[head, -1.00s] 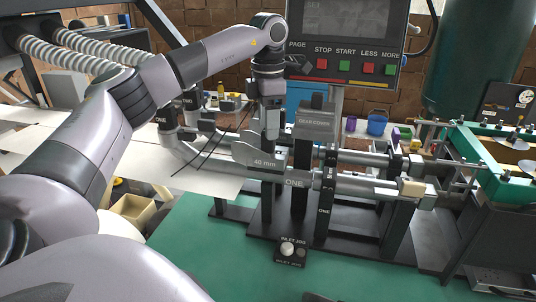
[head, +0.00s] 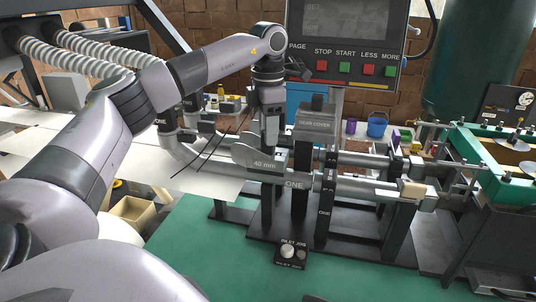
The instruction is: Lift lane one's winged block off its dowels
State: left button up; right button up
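Lane one's winged block (head: 268,162) is grey, marked "40 mm", with a rounded wing (head: 241,153) reaching left. It sits at the left end of the front bar, beside the "ONE" label (head: 295,185). My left gripper (head: 270,142) comes down from above with its fingers at the block's top. I cannot tell whether the fingers are closed on it. The dowels under the block are hidden. My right gripper is not in view.
The panel (head: 345,40) with red and green buttons stands close behind. The gear cover (head: 315,122) is just right of my gripper. An inlet jog box (head: 289,252) sits in front. White sheet (head: 205,184) lies at left.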

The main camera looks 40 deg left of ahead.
pick_arm(q)
jog(key=c, duration=0.7)
jog(key=shift+r+p, duration=0.8)
jog(key=shift+p, duration=0.2)
dwell(0.4)
jog(key=shift+r+p, duration=0.75)
jog(key=shift+p, duration=0.15)
jog(key=shift+r, duration=0.3)
jog(key=shift+r, duration=0.4)
jog(key=shift+r, duration=1.55)
